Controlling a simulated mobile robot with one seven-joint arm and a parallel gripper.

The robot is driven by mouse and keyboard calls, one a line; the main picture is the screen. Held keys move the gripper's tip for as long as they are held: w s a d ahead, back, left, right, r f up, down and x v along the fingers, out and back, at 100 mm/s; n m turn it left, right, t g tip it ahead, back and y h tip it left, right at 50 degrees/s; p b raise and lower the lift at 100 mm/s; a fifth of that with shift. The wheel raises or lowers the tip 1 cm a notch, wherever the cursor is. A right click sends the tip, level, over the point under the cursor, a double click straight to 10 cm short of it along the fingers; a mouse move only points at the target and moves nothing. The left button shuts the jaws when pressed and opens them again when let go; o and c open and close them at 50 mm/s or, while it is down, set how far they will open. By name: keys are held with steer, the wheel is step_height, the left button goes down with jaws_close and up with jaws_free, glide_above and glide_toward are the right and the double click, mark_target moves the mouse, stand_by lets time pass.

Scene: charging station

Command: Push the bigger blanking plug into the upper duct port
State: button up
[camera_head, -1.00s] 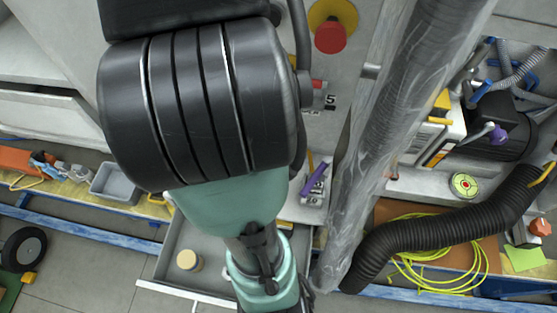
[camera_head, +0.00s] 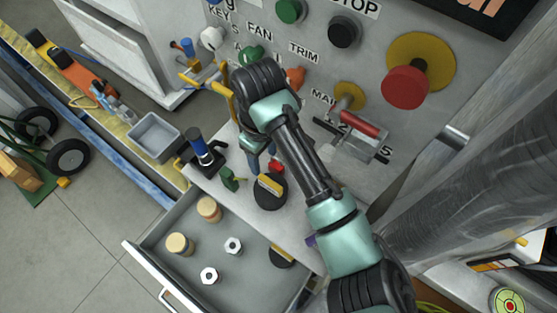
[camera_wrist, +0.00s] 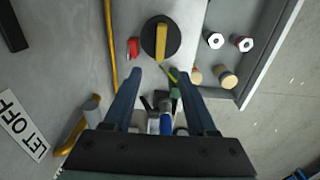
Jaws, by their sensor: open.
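A large black round plug with a yellow bar handle (camera_head: 270,194) lies on the grey ledge beside the open drawer. It also shows in the wrist view (camera_wrist: 174,48), just beyond my fingertips. A second black piece with a yellow bar (camera_head: 282,257) sits in the drawer, partly hidden by its edge; it looks smaller. My gripper (camera_head: 254,165) is above the ledge, close to the large plug, partly hidden by my arm. In the wrist view my gripper (camera_wrist: 158,73) is open, with nothing between the fingers. I cannot make out the upper duct port in either current view.
The drawer (camera_head: 135,252) holds two tan-topped cylinders and two hex nuts. A blue-handled tool on a black base (camera_head: 203,150), a green piece (camera_head: 230,179) and a red piece (camera_head: 277,167) stand near my gripper. The control panel (camera_head: 300,60) with knobs rises behind.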

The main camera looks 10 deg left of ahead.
mark_target(270, 182)
steer(key=f, duration=0.5)
steer(key=s+f, duration=0.1)
steer(key=f, duration=0.1)
steer(key=shift+d+f, duration=0.35)
steer(key=shift+f, duration=0.05)
steer(key=shift+w+d+f, duration=0.1)
steer(key=shift+w+f, duration=0.1)
steer(key=shift+f, duration=1.1)
steer(key=shift+w+d+f, duration=0.1)
steer(key=shift+w+f, duration=0.05)
steer(key=shift+f, duration=1.15)
jaws_close()
